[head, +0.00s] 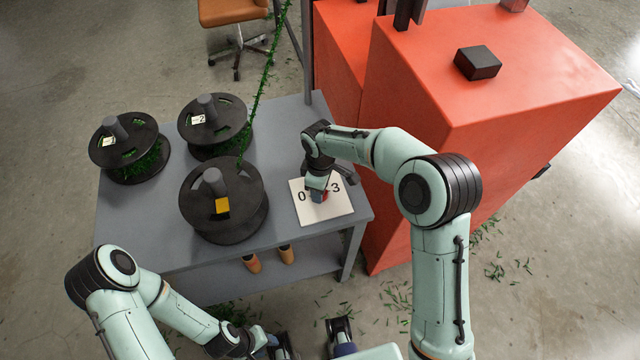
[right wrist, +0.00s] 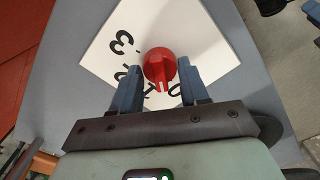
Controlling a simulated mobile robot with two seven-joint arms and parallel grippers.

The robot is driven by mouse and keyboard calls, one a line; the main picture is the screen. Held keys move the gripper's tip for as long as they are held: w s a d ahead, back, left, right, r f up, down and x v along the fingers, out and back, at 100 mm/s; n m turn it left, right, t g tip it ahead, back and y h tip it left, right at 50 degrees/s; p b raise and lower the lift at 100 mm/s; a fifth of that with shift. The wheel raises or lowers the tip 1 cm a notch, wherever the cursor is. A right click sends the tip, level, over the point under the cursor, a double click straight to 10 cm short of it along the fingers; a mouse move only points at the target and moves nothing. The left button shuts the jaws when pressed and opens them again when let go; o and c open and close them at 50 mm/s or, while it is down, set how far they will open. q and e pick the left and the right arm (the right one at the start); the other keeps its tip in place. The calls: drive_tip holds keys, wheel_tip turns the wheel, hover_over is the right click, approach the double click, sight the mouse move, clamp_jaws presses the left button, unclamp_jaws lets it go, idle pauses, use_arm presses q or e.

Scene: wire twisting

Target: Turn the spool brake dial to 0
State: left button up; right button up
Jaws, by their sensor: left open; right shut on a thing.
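The brake dial is a red knob (right wrist: 160,66) on a white plate (right wrist: 205,48) printed with black digits; the plate also shows in the head view (head: 342,208). In the right wrist view the knob's white mark points down, between the 1 and the 0. My right gripper (right wrist: 160,82) has its blue fingers on either side of the knob and is shut on it; in the head view the right gripper (head: 319,188) largely hides the knob. My left gripper (head: 312,344) is open at the bottom edge of the head view, away from the dial.
The plate lies on the right end of a grey table (head: 285,120). Three black spools stand to the left: the front one (head: 240,190) with a yellow block, the others (head: 235,112) (head: 150,165) behind. Orange cabinets (head: 480,90) stand close on the right. Green clippings litter the floor.

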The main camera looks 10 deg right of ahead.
use_arm(q)
drive_tip(key=shift+w+r+p, duration=0.2)
drive_tip(key=shift+r+p, duration=0.2)
drive_tip(key=shift+r, duration=0.1)
drive_tip(key=shift+w+r+p, duration=0.2)
drive_tip(key=shift+r+p, duration=0.15)
drive_tip(key=shift+r, duration=0.1)
use_arm(e)
drive_tip(key=shift+w+r+n, duration=0.1)
drive_tip(key=shift+n, duration=1.7)
drive_tip(key=o, duration=1.1)
drive_tip(key=shift+c, duration=0.2)
use_arm(q)
drive_tip(key=shift+w+r+p, duration=0.3)
drive_tip(key=shift+r+p, duration=0.3)
drive_tip(key=shift+r, duration=0.1)
use_arm(e)
wheel_tip(320, 180, up, 13)
drive_tip(key=shift+r, duration=0.2)
